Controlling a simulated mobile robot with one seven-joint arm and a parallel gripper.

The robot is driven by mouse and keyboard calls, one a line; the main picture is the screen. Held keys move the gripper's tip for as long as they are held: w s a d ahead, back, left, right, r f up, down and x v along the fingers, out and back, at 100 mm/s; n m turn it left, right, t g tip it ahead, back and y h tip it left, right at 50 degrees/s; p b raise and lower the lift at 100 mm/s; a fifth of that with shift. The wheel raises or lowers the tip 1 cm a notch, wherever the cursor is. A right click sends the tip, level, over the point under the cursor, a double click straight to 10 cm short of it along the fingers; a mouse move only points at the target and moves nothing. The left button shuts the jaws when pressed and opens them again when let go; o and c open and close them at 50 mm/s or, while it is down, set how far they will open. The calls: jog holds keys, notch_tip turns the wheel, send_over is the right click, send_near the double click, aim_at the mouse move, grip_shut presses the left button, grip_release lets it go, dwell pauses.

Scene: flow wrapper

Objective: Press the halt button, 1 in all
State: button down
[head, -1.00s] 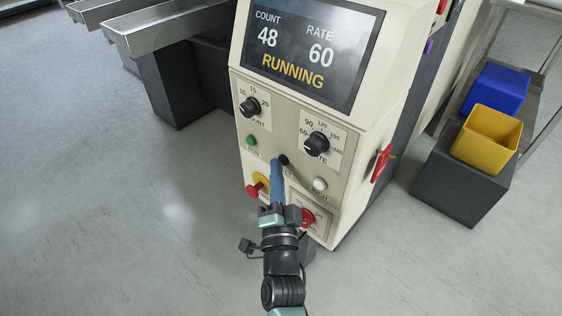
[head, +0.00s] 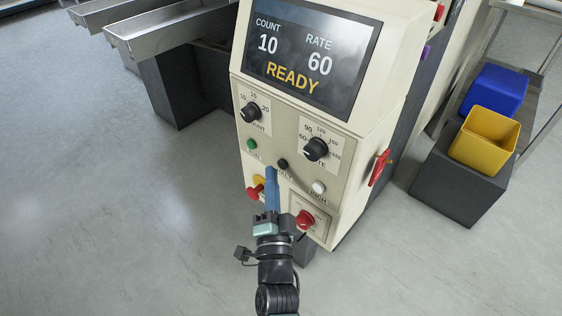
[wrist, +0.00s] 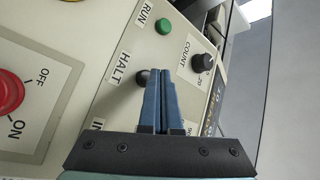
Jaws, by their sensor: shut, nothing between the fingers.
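The halt button (head: 282,164) is a small black round button on the machine's cream front panel, below and between the two dials. In the wrist view the black button (wrist: 142,77) sits beside the word HALT, its edge partly behind my fingers. My gripper (head: 270,170) is shut and empty, its blue fingers together and pointing at the panel. In the head view the tips show just left of and below the button, not covering it. The fingers also show in the wrist view (wrist: 161,75). The display (head: 312,55) reads COUNT 10, RATE 60, READY.
Close by are a green run button (head: 252,144), a white inch button (head: 318,187), a red stop on yellow (head: 256,189) and a red OFF/ON switch (head: 305,220). The count dial (head: 250,112) and rate dial (head: 315,149) are above. Floor at left is clear.

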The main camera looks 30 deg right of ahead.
jog(key=shift+a, duration=0.1)
jog(key=shift+s+a+p, duration=0.3)
jog(key=shift+a+p, duration=0.35)
jog(key=shift+a, duration=0.1)
jog(key=shift+s+a+p, duration=0.3)
jog(key=shift+a+p, duration=0.4)
jog(key=shift+a, duration=0.1)
jog(key=shift+s+a+p, duration=0.3)
jog(key=shift+a+p, duration=0.35)
jog(key=shift+a, duration=0.1)
jog(key=shift+r, duration=0.1)
